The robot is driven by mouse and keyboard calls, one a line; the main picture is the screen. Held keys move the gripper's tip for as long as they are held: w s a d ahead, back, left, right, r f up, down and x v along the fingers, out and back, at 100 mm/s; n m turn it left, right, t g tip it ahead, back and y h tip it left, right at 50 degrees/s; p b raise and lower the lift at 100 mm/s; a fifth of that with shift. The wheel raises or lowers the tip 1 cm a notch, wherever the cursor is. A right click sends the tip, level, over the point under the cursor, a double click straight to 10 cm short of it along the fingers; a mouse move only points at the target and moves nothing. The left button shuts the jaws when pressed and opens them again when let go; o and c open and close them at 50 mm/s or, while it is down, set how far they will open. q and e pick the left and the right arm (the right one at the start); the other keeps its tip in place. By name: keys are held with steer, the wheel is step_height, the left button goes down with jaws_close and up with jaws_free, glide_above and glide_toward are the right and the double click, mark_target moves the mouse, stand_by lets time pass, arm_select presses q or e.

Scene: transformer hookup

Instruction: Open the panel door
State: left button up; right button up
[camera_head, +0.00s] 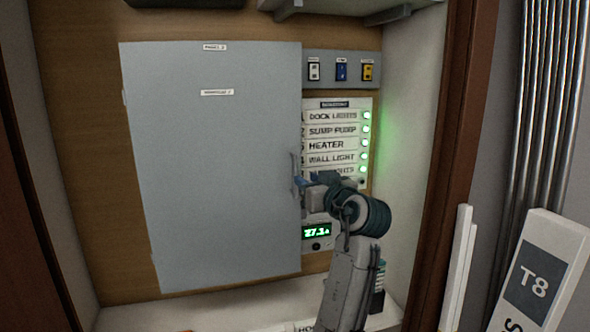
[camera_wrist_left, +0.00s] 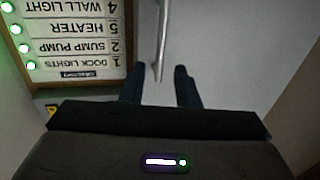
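The panel door (camera_head: 212,165) is a large flat grey door, and it looks shut. Its slim vertical handle (camera_head: 294,172) is near the right edge. In the left wrist view the handle (camera_wrist_left: 163,40) comes down from the top, and its end lies between my fingertips in the picture. My left gripper (camera_head: 309,180) is at the door's right edge, close to the handle. Its two dark fingers (camera_wrist_left: 158,75) are apart, with a gap on each side of the handle. I cannot tell how deep the handle sits between them. My right gripper is not in view.
Right of the door is a directory board (camera_head: 335,130) with labelled rows and green lights. Above it is a strip of switches (camera_head: 341,70). A small green display (camera_head: 316,232) sits below. The cabinet's right wall (camera_head: 408,110) is close to my arm. A T8 sign (camera_head: 541,275) stands outside.

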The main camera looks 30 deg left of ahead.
mark_target(296, 173)
arm_select(q)
steer(key=p+x, duration=0.1)
steer(key=x, duration=0.5)
steer(key=shift+r+p, duration=0.1)
steer(key=shift+p, duration=0.3)
steer(key=shift+w+a, duration=0.3)
steer(key=shift+a, duration=0.3)
jaws_close()
